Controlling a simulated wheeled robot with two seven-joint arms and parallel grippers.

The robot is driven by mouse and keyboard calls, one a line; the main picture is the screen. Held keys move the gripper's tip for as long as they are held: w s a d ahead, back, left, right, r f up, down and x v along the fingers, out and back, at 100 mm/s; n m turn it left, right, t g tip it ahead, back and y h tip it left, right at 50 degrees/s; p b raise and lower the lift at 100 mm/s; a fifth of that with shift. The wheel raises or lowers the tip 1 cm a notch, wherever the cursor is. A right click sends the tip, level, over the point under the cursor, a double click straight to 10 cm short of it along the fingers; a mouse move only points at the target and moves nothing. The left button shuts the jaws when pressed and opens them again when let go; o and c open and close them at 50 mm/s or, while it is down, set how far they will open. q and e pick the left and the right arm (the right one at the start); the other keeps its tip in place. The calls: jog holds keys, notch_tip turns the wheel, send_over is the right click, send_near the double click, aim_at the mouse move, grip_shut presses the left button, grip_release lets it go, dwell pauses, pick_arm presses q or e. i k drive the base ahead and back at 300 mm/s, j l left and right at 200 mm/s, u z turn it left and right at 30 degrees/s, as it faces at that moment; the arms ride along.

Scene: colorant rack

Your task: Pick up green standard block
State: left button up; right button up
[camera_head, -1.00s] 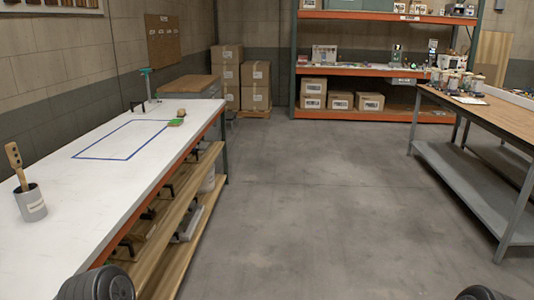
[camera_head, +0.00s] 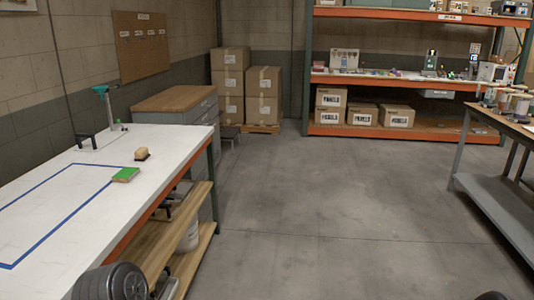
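A small flat green block (camera_head: 126,174) lies on the white workbench top (camera_head: 160,190), beside the right corner of a blue taped outline (camera_head: 58,180). A tan block with a dark underside (camera_head: 142,154) sits just behind it, apart from it. Only rounded dark parts of my arms show at the bottom edge. Neither gripper's fingers are in view, and nothing is seen touching the green block.
A teal-topped stand (camera_head: 107,108) is at the bench's far end. A wood-topped grey cabinet (camera_head: 180,97) and stacked cartons (camera_head: 263,97) are behind. An orange shelf rack (camera_head: 400,80) is at the back, another table (camera_head: 490,190) at right. The concrete floor (camera_head: 330,200) between is clear.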

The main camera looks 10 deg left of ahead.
aim_at(126, 175)
jog(key=i+l+u, duration=0.15)
jog(key=i+u, duration=0.15)
jog(key=i, duration=0.4)
jog(key=i+l+u, duration=0.3)
jog(key=i, duration=0.4)
jog(key=i+l+u, duration=0.25)
jog(key=i+l, duration=0.2)
jog(key=i, duration=0.2)
jog(key=i+l+u, duration=0.3)
jog(key=i+l, duration=0.25)
jog(key=i, duration=0.1)
